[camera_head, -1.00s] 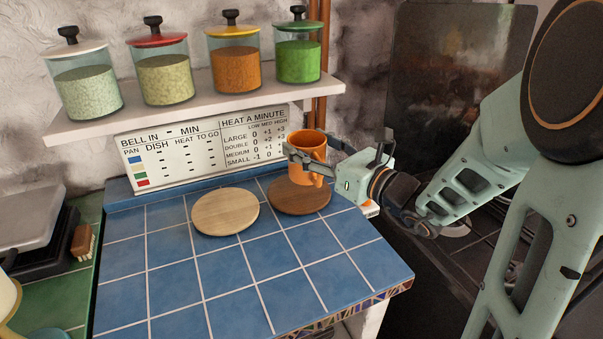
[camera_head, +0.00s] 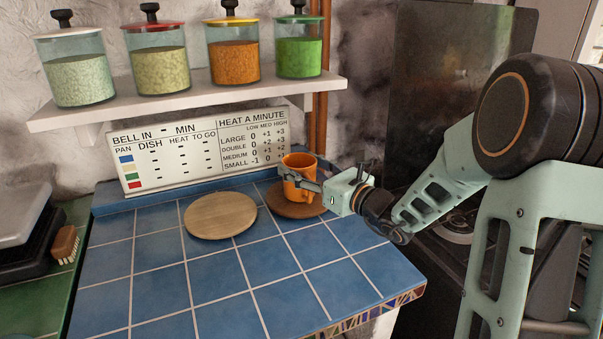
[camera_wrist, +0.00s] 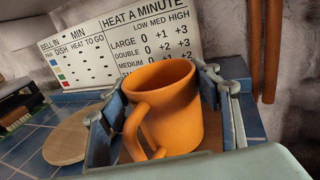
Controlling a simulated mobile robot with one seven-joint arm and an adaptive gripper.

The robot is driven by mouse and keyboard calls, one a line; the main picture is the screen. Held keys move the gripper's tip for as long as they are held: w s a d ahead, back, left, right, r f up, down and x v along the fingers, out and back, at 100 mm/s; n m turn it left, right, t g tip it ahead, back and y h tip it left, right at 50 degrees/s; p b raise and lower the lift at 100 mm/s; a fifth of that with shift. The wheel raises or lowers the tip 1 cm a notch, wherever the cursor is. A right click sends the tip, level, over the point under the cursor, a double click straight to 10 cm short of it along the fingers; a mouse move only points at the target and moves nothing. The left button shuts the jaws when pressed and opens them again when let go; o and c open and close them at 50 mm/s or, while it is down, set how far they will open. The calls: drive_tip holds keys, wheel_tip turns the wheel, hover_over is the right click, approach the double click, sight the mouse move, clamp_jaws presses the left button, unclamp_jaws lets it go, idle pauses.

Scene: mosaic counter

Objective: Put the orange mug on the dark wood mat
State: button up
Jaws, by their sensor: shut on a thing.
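The orange mug (camera_head: 298,180) is upright over the dark wood mat (camera_head: 286,209) at the back right of the blue counter. My gripper (camera_head: 299,178) is shut on the mug, reaching in from the right with a finger on either side. The mug's base looks to be at the mat, though I cannot tell whether it touches. In the wrist view the mug (camera_wrist: 172,108) stands between the two fingers, its handle toward the camera at lower left. The dark mat shows only as a sliver beside the mug there.
A light wood mat (camera_head: 220,216) lies left of the dark one. A white sign (camera_head: 200,150) leans behind, under a shelf (camera_head: 190,98) with several lidded jars. A brush (camera_head: 66,244) sits far left. The front blue tiles are clear. A dark stove stands right.

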drive_tip(key=shift+r, duration=0.1)
drive_tip(key=shift+f, duration=0.25)
drive_tip(key=o, duration=1.4)
drive_tip(key=shift+c, duration=0.2)
drive_tip(key=shift+r, duration=0.15)
drive_tip(key=shift+r, duration=0.2)
drive_tip(key=v, duration=1.2)
drive_tip(key=shift+p, duration=0.45)
drive_tip(key=shift+f, duration=0.15)
